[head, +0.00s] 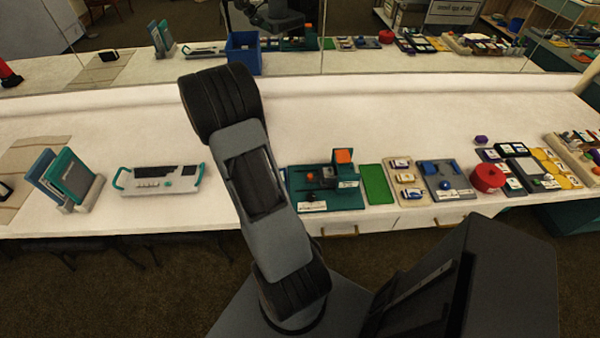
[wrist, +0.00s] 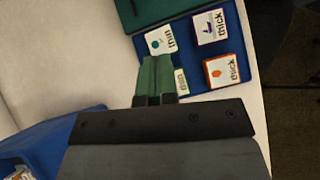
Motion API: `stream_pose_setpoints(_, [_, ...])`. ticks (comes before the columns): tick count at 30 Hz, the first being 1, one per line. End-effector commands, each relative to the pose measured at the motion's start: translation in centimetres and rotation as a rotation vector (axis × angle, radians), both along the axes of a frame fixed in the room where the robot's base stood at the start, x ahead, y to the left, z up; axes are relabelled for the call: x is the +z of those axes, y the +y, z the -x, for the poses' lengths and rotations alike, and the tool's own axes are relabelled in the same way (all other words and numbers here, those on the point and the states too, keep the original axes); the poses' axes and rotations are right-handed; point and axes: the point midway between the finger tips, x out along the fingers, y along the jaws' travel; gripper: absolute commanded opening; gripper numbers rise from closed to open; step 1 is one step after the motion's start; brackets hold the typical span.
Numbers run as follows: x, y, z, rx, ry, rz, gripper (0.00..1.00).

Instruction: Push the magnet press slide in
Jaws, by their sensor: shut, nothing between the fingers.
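The likely magnet press (head: 345,196) is a teal base near the front edge of the white counter, right of my arm in the head view. It carries dark parts (head: 328,177) and an upright orange block (head: 343,156). I cannot tell which part is the slide. My gripper (wrist: 156,72) shows in the wrist view with its greenish fingers shut and empty, over or beside a blue board (wrist: 188,56) with "thin" and "thick" cards. A teal surface (wrist: 160,9) lies beyond that board; I cannot tell if it is the press. The head view does not show my gripper directly.
A blue bin (wrist: 42,145) is at the lower left of the wrist view. A green mat (head: 376,184) and a tray of cards (head: 406,181) lie right of the press. A white tray (head: 160,181) with teal handles is at left. The counter's back is clear before a mirror.

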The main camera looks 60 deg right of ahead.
Motion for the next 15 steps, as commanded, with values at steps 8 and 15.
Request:
stream_pose_setpoints(8, [-2.6, -2.4, 1.7, 0.013, 0.081, -0.017, 0.00])
stream_pose_setpoints(15, [-5.7, -3.7, 4.5, 0.013, 0.080, -0.018, 0.00])
